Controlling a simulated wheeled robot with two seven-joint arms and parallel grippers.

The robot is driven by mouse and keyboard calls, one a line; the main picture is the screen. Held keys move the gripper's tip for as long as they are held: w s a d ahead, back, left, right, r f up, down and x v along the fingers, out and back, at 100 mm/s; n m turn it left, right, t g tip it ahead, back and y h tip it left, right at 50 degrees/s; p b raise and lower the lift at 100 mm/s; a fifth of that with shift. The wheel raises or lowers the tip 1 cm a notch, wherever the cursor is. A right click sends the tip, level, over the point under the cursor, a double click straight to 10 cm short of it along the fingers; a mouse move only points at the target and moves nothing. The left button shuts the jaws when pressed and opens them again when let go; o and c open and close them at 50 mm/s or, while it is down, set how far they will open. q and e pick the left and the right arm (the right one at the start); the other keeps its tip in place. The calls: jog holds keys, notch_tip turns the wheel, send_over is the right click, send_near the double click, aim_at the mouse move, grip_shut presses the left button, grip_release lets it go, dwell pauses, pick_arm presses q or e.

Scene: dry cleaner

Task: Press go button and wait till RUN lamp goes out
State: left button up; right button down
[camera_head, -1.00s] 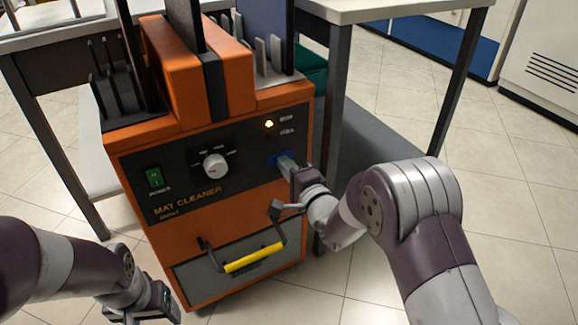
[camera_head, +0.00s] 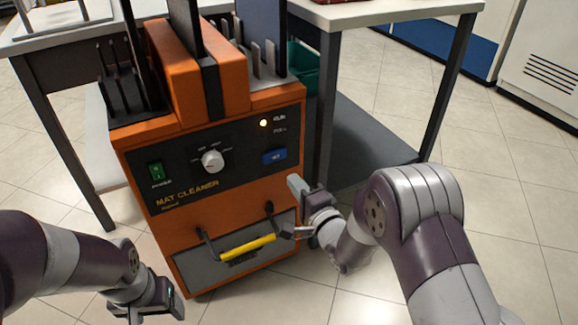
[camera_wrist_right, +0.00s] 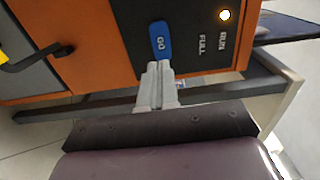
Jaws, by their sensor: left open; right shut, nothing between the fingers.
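The orange mat cleaner (camera_head: 230,197) stands in front of me. Its blue GO button (camera_head: 274,156) is on the right of the dark panel, and it also shows in the right wrist view (camera_wrist_right: 160,42). The RUN lamp (camera_head: 263,123) above it is lit yellow-white; it glows in the right wrist view too (camera_wrist_right: 224,15). The FULL lamp looks dark. My right gripper (camera_head: 293,183) is shut and empty, below and right of the button and apart from it. My left gripper (camera_head: 172,300) is open and empty at the lower left, in front of the machine.
A green power switch (camera_head: 156,173) and a white dial (camera_head: 212,161) are on the panel. A yellow-handled drawer (camera_head: 248,247) is below, close to my right gripper. A table (camera_head: 340,14) stands behind. Tiled floor is free to the right.

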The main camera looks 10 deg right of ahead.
pick_arm(q)
notch_tip(320, 180, up, 2)
jog(key=shift+s+r+p, duration=0.1)
jog(key=shift+r+p, duration=0.05)
jog(key=shift+p, duration=0.55)
pick_arm(e)
jog(key=v, duration=0.5)
